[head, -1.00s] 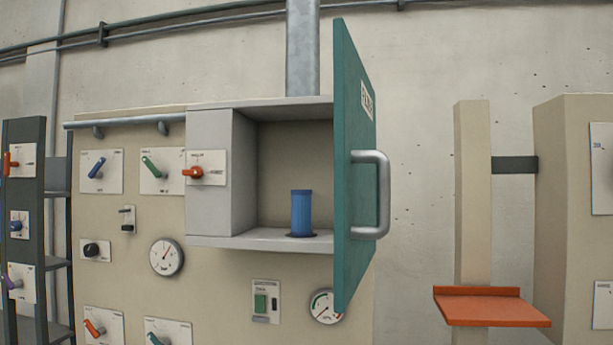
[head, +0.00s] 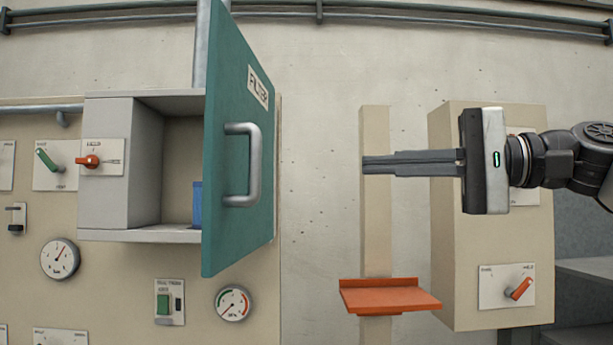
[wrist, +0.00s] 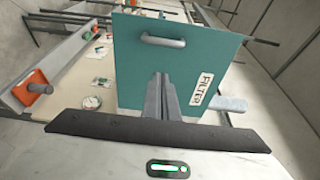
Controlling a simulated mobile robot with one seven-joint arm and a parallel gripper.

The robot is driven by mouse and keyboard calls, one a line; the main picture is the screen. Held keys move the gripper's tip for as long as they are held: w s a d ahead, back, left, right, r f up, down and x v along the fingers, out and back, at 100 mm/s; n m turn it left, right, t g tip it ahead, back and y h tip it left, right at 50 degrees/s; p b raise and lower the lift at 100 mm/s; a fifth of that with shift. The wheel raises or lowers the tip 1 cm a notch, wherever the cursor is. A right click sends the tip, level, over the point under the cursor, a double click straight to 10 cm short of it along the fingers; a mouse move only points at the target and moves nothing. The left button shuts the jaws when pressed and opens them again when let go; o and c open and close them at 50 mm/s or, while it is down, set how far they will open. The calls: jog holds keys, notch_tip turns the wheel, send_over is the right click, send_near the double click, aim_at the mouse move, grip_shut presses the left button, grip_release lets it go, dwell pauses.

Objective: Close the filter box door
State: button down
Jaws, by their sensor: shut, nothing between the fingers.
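The filter box (head: 110,215) is a grey box on the beige panel, with its teal door (head: 228,120) standing open, swung out on its right side. The door carries a grey bar handle (head: 254,165) and a FILTER label. A blue cylinder (head: 197,205) stands inside, partly hidden by the door. My gripper (head: 364,165) is right of the door in the head view, its fingers together and empty, pointing left with a visible gap to the door. In the wrist view the door (wrist: 215,65) fills the middle behind my fingers (wrist: 160,77), with its handle (wrist: 163,40) above them.
An orange shelf (head: 390,298) sticks out on a beige post below my gripper. A beige cabinet (head: 455,270) with a red switch stands behind my gripper. Gauges and switches cover the panel below and left of the box. Bare wall lies between door and post.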

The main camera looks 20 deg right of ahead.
jog(key=s+a+x, duration=0.1)
jog(key=s+x, duration=0.1)
jog(key=x, duration=1)
jog(key=shift+w+a+p, duration=0.15)
jog(key=shift+a+p, duration=0.25)
jog(key=shift+a, duration=0.25)
jog(key=shift+r, duration=0.1)
